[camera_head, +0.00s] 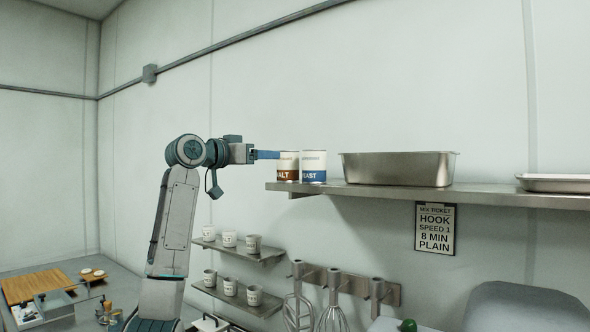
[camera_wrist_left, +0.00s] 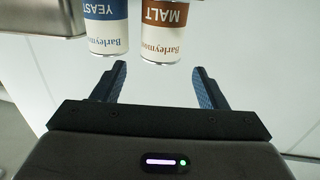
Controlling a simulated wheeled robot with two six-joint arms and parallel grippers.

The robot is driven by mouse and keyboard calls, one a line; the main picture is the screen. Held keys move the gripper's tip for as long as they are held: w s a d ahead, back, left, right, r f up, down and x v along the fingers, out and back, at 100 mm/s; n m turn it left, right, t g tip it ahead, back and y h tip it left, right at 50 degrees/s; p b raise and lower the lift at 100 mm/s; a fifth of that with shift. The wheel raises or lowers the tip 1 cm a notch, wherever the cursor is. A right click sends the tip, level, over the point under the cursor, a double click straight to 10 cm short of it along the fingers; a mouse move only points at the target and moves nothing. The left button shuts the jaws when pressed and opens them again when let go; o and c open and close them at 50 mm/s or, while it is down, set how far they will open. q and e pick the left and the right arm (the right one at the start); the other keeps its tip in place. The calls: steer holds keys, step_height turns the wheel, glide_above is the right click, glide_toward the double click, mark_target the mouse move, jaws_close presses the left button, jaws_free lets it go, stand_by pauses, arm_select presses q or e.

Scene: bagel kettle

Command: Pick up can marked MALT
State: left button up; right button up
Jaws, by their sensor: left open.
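The MALT can (camera_head: 288,165), cream with a brown band, stands at the left end of the upper steel shelf. It also shows upside down in the left wrist view (camera_wrist_left: 163,32), ahead of the jaws and roughly between their lines. The blue-banded YEAST can (camera_head: 313,167) stands close on its right in the head view; it also shows in the left wrist view (camera_wrist_left: 106,27). My left gripper (camera_head: 266,154) is open at the MALT can's left, its blue finger overlapping the can's edge in the head view. In the left wrist view the space between the fingers (camera_wrist_left: 160,85) is empty. My right gripper is not in view.
The upper shelf (camera_head: 480,196) also bears a deep steel pan (camera_head: 398,168) and a shallow tray (camera_head: 553,183). Lower shelves (camera_head: 270,257) hold several white cups. A hook rack (camera_head: 345,284) with whisks hangs below. Open air lies left of the upper shelf.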

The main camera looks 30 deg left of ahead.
mark_target(287, 155)
arm_select(q)
steer(key=p+x, duration=0.1)
steer(key=x, duration=0.1)
steer(key=p+x, duration=0.2)
steer(key=x, duration=0.1)
steer(key=shift+w+r+p, duration=0.2)
steer(key=shift+r+p, duration=0.05)
steer(key=shift+p, duration=0.05)
steer(key=p+x, duration=0.3)
steer(key=shift+w+p, duration=0.3)
steer(key=shift+w+f, duration=0.15)
steer(key=shift+w, duration=0.15)
steer(key=shift+w+d+f, duration=0.15)
steer(key=shift+w+d, duration=0.05)
steer(key=shift+w, duration=0.1)
steer(key=shift+s+a, duration=0.1)
steer(key=c, duration=0.8)
steer(key=shift+c, duration=0.5)
